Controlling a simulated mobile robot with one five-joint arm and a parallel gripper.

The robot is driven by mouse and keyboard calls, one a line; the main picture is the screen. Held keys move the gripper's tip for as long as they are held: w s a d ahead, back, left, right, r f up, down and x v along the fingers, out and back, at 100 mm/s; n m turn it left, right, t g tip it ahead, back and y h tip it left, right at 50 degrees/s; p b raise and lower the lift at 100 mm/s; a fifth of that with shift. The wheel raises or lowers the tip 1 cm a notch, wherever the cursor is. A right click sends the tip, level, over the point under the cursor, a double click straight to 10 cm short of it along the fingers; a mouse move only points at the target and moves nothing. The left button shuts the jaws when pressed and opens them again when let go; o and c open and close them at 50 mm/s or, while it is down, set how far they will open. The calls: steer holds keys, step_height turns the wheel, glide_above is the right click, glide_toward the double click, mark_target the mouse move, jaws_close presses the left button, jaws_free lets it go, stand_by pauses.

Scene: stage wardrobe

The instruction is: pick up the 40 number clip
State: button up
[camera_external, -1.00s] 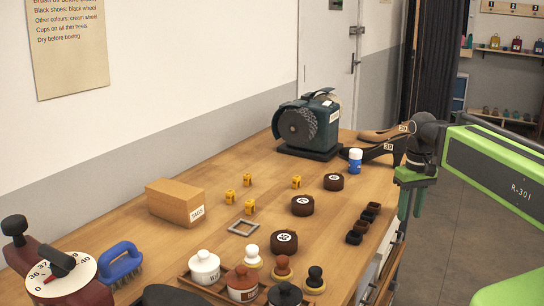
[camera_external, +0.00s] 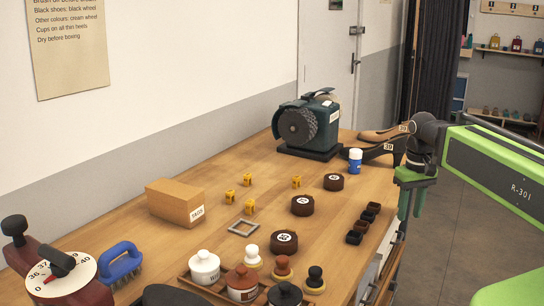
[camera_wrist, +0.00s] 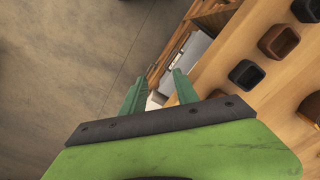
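Several small yellow clips stand on the wooden bench: a back left clip (camera_external: 247,180), a left clip (camera_external: 230,196), a front clip (camera_external: 250,206) and a right clip (camera_external: 296,182). Their numbers are too small to read, so I cannot tell which is 40. My gripper (camera_external: 411,207) hangs past the bench's right edge, fingers down, well right of the clips. In the wrist view my gripper (camera_wrist: 160,76) has its two green fingers apart with nothing between them. No yellow clip shows in the wrist view.
Dark brown round pieces (camera_external: 302,206) with white labels stand between the clips and my gripper. Dark square cups (camera_external: 362,224) line the bench's right edge. A grinder (camera_external: 310,128) and shoes stand at the back.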

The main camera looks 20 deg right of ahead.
steer(key=shift+o, duration=0.2)
steer(key=shift+o, duration=1.1)
